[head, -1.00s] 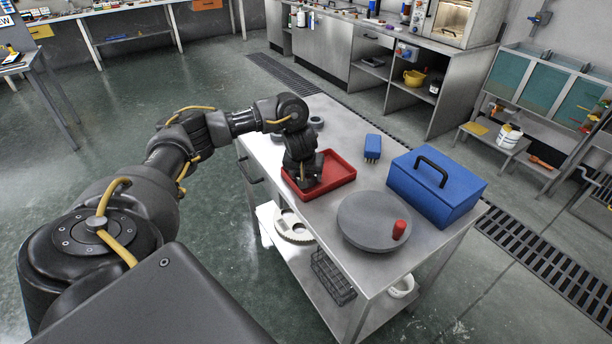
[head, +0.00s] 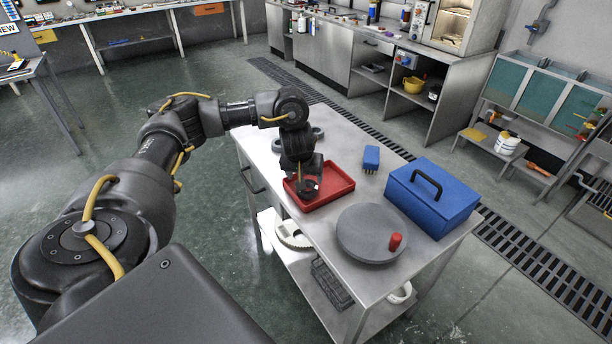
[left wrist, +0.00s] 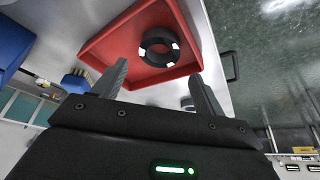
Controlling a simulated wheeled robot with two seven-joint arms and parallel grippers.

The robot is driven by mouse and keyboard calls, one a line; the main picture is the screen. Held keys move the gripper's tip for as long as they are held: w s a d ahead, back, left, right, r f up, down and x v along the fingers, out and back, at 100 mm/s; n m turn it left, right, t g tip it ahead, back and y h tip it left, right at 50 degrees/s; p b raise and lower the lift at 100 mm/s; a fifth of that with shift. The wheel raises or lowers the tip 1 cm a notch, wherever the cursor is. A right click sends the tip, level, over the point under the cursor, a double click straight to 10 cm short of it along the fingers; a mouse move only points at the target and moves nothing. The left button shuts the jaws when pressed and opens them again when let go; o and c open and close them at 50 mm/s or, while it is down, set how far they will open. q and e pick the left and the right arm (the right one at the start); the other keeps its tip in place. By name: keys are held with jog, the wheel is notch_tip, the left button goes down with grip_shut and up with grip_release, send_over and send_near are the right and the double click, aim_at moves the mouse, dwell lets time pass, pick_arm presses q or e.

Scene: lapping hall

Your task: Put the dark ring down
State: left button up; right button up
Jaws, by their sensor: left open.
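The dark ring (left wrist: 159,47) lies flat in the red tray (left wrist: 118,51), with small pale marks on it. In the head view the ring (head: 308,188) shows just below my left gripper (head: 302,172), inside the red tray (head: 337,186). My left gripper is open and points down over the tray. In the left wrist view its two fingers (left wrist: 158,85) stand wide apart with nothing between them, and the ring is beyond their tips, clear of both. My right gripper is not in view.
A blue toolbox (head: 432,197), a round grey plate (head: 370,234) with a red cylinder (head: 395,242) and a blue brush (head: 371,158) stand on the steel bench right of the tray. A grey ring (head: 317,133) lies behind my arm. The bench's near right corner is bare.

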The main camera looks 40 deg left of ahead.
pick_arm(q)
jog(key=p+v, duration=0.1)
jog(key=v, duration=0.3)
jog(key=shift+s+d+r+p, duration=0.1)
jog(key=shift+r+p, duration=0.1)
jog(key=shift+p, duration=0.1)
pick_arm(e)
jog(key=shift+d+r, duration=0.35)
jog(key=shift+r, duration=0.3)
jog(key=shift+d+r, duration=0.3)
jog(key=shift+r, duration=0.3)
